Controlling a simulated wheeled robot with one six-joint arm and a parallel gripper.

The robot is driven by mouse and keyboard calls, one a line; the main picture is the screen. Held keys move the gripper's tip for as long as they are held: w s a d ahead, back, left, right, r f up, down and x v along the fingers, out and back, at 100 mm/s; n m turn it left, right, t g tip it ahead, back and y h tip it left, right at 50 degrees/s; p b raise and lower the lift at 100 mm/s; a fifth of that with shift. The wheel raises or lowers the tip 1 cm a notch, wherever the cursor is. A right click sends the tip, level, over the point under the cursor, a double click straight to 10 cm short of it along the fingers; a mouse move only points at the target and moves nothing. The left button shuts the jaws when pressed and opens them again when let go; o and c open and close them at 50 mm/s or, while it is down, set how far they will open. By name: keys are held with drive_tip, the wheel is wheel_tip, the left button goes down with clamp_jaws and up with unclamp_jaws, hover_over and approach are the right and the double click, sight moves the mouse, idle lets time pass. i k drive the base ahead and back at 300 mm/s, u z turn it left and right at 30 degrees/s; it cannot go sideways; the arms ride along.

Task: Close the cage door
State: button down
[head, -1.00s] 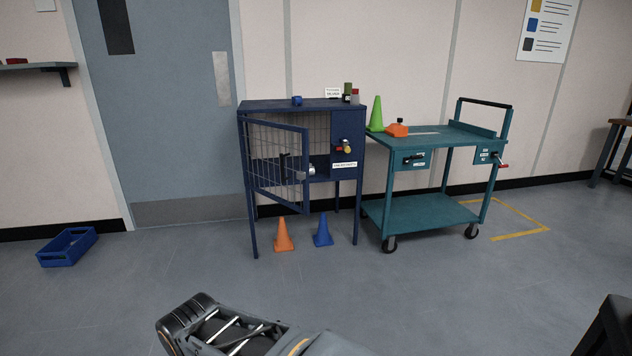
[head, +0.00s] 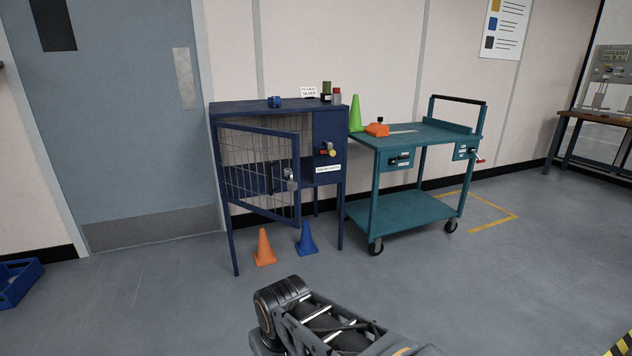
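The dark blue cage cabinet (head: 280,108) stands on tall legs against the wall, left of centre. Its wire mesh cage door (head: 258,172) is hinged at the left and stands ajar, its free right edge swung out toward me. A dark handle and a grey latch (head: 291,181) sit near that free edge. A red and yellow knob (head: 327,150) is on the cabinet's right front panel. Part of my arm shows at the bottom of the head view, well in front of the cabinet and apart from the door. My gripper's fingers cannot be made out.
An orange cone (head: 264,248) and a blue cone (head: 306,239) stand on the floor below the cabinet. A teal cart (head: 405,212) stands close on its right. A blue crate (head: 18,284) lies at the left edge. The floor in front is clear.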

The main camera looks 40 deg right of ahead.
sight(294, 186)
drive_tip(key=i, duration=1.05)
drive_tip(key=u, duration=0.75)
